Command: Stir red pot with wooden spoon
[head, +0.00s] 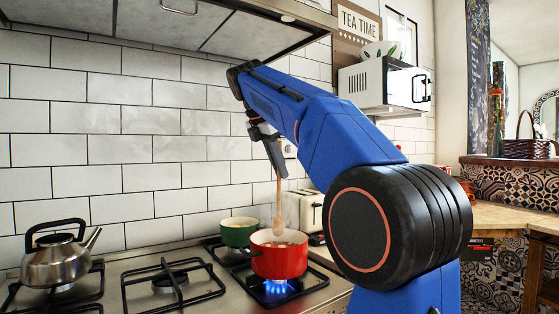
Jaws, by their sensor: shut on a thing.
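The red pot (279,261) stands on the lit right front burner of the stove, with a blue flame under it and pale contents inside. My gripper (279,172) is above the pot, shut on the upper part of the wooden spoon (278,215). The spoon hangs close to upright with its bowl end down at the pot's opening. I cannot tell whether the spoon tip touches the contents.
A green pot (238,231) stands just behind the red pot. A steel kettle (60,254) is on the left of the stove (125,293). A cream toaster (306,212) stands right of the pots. A range hood (200,25) hangs above. The middle burner (170,283) is empty.

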